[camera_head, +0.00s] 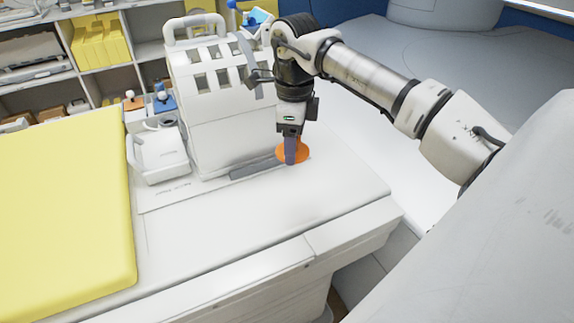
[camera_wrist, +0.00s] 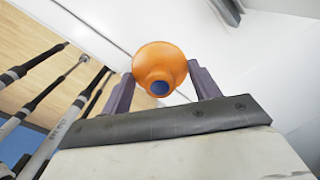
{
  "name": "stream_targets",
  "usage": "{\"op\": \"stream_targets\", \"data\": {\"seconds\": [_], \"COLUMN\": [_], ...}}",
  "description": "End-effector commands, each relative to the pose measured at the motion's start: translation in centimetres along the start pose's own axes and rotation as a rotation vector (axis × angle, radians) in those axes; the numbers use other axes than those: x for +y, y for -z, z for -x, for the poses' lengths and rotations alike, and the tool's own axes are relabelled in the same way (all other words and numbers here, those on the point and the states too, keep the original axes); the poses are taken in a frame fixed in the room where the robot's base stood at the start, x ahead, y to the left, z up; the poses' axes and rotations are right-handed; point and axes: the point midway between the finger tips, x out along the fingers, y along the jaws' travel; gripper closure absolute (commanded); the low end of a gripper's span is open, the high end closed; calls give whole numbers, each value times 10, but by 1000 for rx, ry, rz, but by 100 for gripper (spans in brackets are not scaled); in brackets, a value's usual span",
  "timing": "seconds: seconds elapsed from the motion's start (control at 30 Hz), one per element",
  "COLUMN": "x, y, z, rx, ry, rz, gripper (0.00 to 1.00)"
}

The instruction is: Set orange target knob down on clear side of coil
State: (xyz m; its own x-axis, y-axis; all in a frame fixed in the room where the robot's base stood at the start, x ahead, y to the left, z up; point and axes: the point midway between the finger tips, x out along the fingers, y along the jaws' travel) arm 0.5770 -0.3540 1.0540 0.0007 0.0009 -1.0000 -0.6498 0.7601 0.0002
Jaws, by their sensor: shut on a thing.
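The orange knob (camera_head: 293,153) is at my gripper (camera_head: 290,158), low over the white table top beside the coil. In the wrist view the orange knob (camera_wrist: 160,68), with a blue centre, sits between the two dark fingers of my gripper (camera_wrist: 160,82), which is shut on it. The white coil (camera_head: 225,105), a tall cage-like housing with slots, stands on the table just left of my gripper. I cannot tell whether the knob touches the table.
A dark grey strip (camera_head: 255,168) lies at the coil's foot. A small white device (camera_head: 160,152) stands left of the coil. A yellow pad (camera_head: 65,210) covers the table's left part. The white table top (camera_head: 250,210) is clear in front and to the right.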

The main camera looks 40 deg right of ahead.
Motion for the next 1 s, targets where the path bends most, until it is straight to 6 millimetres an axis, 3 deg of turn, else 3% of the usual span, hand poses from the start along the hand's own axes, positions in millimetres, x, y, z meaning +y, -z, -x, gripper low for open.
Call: {"op": "stream_targets", "data": {"seconds": [0.03, 0.33, 0.57, 0.8, 1.0], "x": [0, 0, 0, 0, 0], "y": [0, 0, 0, 0, 0], "z": [-23, -95, -114, -148, -146], "rx": [0, 0, 0, 0, 0], "ry": [-2, -1, 1, -1, 1], "rz": [0, 0, 0, -1, -1], "gripper": [62, 62, 62, 62, 62]}}
